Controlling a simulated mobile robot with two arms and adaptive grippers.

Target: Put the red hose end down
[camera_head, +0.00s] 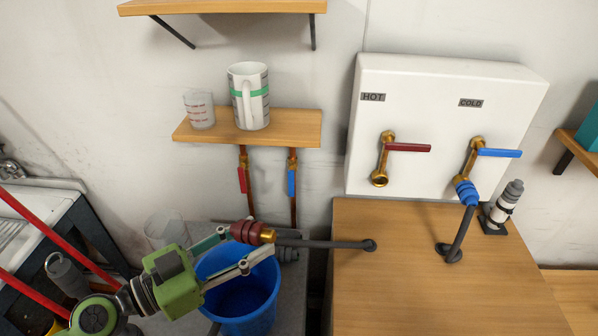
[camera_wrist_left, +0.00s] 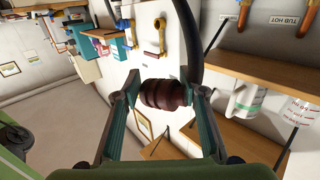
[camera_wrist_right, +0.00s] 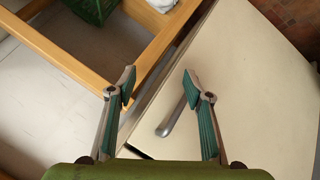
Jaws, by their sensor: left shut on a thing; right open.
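The red hose end (camera_head: 246,231), a dark red ribbed collar with a brass tip, is held by my left gripper (camera_head: 243,247) above the blue bucket. In the left wrist view the red hose end (camera_wrist_left: 164,93) sits between the two fingers of my left gripper (camera_wrist_left: 161,95). A dark hose (camera_head: 322,244) runs near it, to the right toward the wooden counter. My right gripper (camera_wrist_right: 158,85) shows only in the right wrist view, open and empty, above a pale panel with a metal handle.
The blue bucket (camera_head: 245,300) stands below my left gripper. The wooden counter (camera_head: 400,290) has clear room. A white HOT/COLD box (camera_head: 450,90) has two taps; the blue hose end (camera_head: 466,192) is at the cold one. A mug (camera_head: 250,95) and measuring cup (camera_head: 199,112) stand on a shelf.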

